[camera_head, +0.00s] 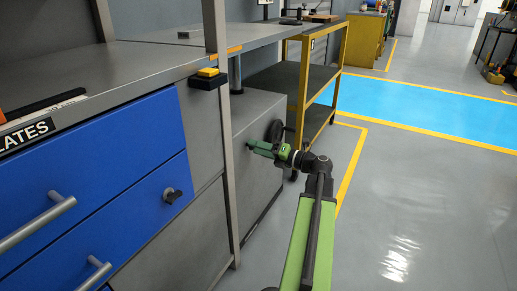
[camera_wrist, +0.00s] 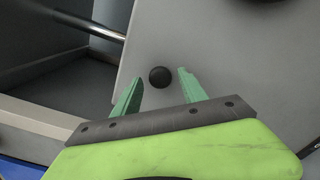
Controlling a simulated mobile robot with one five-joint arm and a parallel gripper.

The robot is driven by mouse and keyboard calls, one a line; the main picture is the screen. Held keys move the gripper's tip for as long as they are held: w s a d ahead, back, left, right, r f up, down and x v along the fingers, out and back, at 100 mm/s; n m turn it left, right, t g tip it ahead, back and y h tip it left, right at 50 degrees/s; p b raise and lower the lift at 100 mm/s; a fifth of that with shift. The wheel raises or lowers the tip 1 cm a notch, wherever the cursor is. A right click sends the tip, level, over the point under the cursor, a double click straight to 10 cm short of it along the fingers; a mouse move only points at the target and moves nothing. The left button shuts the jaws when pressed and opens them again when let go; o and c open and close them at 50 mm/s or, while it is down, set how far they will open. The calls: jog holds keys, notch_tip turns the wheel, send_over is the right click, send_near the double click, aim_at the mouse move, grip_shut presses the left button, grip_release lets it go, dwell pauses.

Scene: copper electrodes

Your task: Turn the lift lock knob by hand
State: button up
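A small round black knob (camera_wrist: 159,77), which looks like the lift lock knob, sits on a grey panel in the wrist view. My gripper (camera_wrist: 160,80) is open, with one green finger on each side of the knob and a gap to it on both sides. Whether the fingertips reach past the knob in depth is unclear. In the head view, my gripper (camera_head: 251,147) is at the face of the grey cabinet (camera_head: 262,185), where the fingers hide the knob or leave it too small to make out.
A dark handwheel (camera_head: 274,131) is on the cabinet just beyond my gripper. A grey post (camera_head: 220,130) and blue drawers (camera_head: 110,215), one with a black knob (camera_head: 171,195), stand left. A yellow-framed shelf (camera_head: 303,90) stands behind. The floor at right is clear.

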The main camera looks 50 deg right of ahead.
jog(key=shift+d, duration=0.1)
jog(key=v, duration=0.6)
dwell(0.3)
jog(key=shift+s, duration=0.1)
jog(key=v, duration=1.7)
jog(key=shift+s, duration=0.2)
